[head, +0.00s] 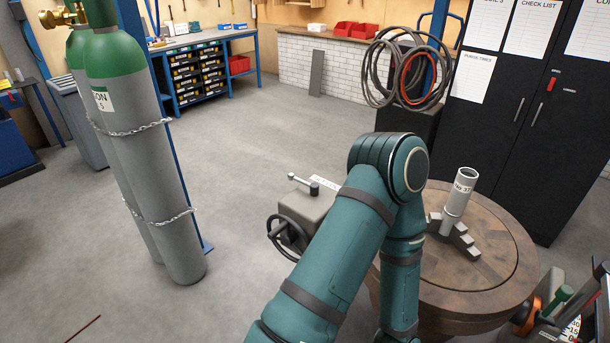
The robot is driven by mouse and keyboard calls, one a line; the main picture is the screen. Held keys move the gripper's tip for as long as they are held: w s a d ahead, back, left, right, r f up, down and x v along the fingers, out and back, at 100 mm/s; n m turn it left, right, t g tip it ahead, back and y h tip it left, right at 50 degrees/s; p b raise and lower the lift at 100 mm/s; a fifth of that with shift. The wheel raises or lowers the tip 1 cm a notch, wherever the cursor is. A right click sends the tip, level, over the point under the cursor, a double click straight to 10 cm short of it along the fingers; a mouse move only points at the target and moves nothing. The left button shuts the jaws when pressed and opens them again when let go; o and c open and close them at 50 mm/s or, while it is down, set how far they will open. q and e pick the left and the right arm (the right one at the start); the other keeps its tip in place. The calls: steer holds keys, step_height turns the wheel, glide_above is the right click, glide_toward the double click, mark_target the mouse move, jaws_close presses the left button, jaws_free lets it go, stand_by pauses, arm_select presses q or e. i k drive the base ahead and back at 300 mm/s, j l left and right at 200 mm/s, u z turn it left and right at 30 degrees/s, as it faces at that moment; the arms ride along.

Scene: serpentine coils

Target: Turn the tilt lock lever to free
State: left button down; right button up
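The tilt lock lever (303,184) is a short metal bar with a knob at its left end. It sits on a short post on top of a grey housing (303,208), left of my arm. A white label (325,183) lies behind it, partly covered by my arm, and its text is not fully readable. A dark handwheel (288,237) is on the housing's front left side. One teal arm of mine rises from the bottom middle and bends down over the round table, covering the housing's right side. Neither gripper is in view.
A round brown table (490,275) carries stepped jaws and an upright grey pipe (459,195). Chained gas cylinders (150,170) stand at left. Black cabinets (520,110) and hanging cable coils (410,70) are behind. The floor between cylinders and housing is clear. Tools fill the lower right corner.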

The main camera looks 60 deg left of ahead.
mark_target(314, 188)
steer(key=u, duration=1.3)
